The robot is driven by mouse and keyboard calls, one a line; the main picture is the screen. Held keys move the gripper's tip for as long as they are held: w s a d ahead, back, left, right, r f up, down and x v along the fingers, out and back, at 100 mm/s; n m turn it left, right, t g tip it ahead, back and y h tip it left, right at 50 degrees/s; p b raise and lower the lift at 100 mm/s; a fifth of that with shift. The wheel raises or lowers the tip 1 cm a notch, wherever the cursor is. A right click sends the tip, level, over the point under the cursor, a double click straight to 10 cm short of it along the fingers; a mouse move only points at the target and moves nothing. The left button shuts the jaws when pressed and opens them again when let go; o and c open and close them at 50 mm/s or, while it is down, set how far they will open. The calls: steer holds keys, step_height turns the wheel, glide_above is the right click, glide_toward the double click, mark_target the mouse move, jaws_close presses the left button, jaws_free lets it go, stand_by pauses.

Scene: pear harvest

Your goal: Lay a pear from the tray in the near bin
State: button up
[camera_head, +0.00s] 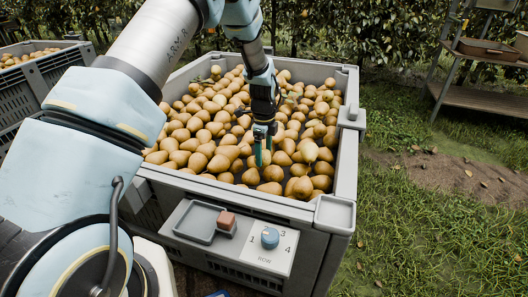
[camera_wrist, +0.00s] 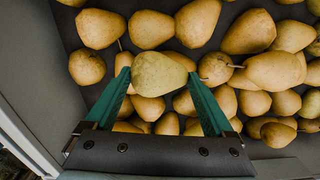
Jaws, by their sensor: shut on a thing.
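The near bin (camera_head: 347,150) is a large grey crate filled with many tan pears. My gripper (camera_head: 263,153) reaches down into it, close above the pears near the front wall. In the wrist view, its green fingers are shut on a paler, yellowish pear (camera_wrist: 158,75), one finger at each side. Other pears lie close around and beneath it; I cannot tell whether the held pear touches them. The small grey tray (camera_head: 195,222) on the bin's front ledge looks empty.
A reddish-brown block (camera_head: 226,221) sits beside the tray. A panel with a blue knob (camera_head: 270,238) marked ROW is to its right. Another crate of pears (camera_head: 40,80) stands at the left. A shelf rack (camera_head: 480,95) stands on the grass at the right.

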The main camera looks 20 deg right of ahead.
mark_target(264, 151)
steer(key=shift+f+b, duration=0.55)
steer(key=shift+f, duration=0.6)
stand_by(0.5)
steer(key=o, duration=1.2)
step_height(264, 151, up, 11)
steer(key=shift+f, duration=0.1)
steer(key=a+r+n, duration=0.4)
steer(key=a+n, duration=0.3)
steer(key=a, duration=0.4)
steer(key=a+r+n, duration=0.4)
steer(key=a+n, duration=0.3)
steer(key=a, duration=0.4)
steer(key=s+a+r+n+t, duration=0.2)
steer(key=s+a+r+n, duration=0.1)
steer(key=s+a+n, duration=0.85)
steer(key=shift+n, duration=0.45)
steer(key=a+r+p, duration=0.1)
steer(key=r+p, duration=0.4)
steer(key=p, duration=0.1)
steer(key=a+r+p, duration=0.1)
steer(key=r+p, duration=0.5)
steer(key=a+r+p, duration=0.1)
steer(key=r+p, duration=0.4)
steer(key=p, duration=0.1)
steer(key=shift+w+a+r, duration=0.1)
steer(key=shift+w+r, duration=0.2)
steer(key=shift+r, duration=0.1)
